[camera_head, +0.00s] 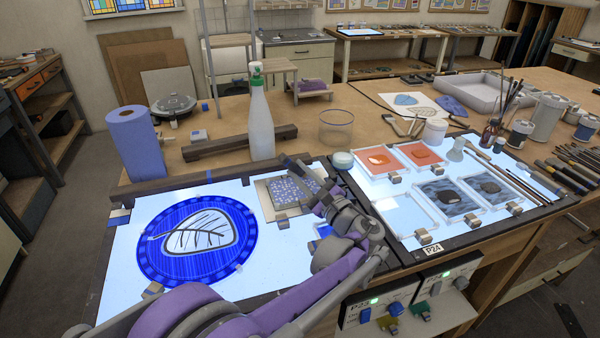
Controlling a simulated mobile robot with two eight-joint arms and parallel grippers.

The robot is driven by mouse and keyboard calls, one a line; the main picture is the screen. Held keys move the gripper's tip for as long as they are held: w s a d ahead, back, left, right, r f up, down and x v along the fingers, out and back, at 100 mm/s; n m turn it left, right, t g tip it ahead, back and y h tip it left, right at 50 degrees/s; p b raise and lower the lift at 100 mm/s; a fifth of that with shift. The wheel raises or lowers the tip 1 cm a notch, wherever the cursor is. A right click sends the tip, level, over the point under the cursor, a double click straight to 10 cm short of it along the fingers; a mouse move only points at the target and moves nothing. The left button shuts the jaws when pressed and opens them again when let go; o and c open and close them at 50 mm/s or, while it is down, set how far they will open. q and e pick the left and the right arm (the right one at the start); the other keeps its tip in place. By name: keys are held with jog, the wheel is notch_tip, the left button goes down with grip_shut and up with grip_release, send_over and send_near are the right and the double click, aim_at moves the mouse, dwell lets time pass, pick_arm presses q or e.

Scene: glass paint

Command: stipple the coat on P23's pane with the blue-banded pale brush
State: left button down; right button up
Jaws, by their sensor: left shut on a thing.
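P23's pane is a round blue pane (160,262) lying flat on the left lit table (105,278). Its blue coat looks streaked, and a clear leaf with dark veins fills its middle. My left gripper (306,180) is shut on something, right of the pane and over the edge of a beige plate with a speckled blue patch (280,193). The held thing is mostly hidden by the gripper and arm; I cannot make out a blue band or bristles. My left forearm covers the lit table's lower right corner. My right gripper is not in view.
A white bottle with a green top (260,120), a blue paper roll (137,143) and a dark wooden bar (240,142) stand behind the left table. The right lit table (402,213) holds orange and grey panes. Several brushes (578,165) lie at far right.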

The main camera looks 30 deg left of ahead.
pick_arm(q)
jog(key=shift+r+p, duration=0.85)
jog(key=shift+r, duration=0.25)
jog(key=shift+r, duration=0.1)
notch_tip(320, 180, up, 4)
jog(key=p, duration=0.2)
jog(key=shift+p, duration=0.4)
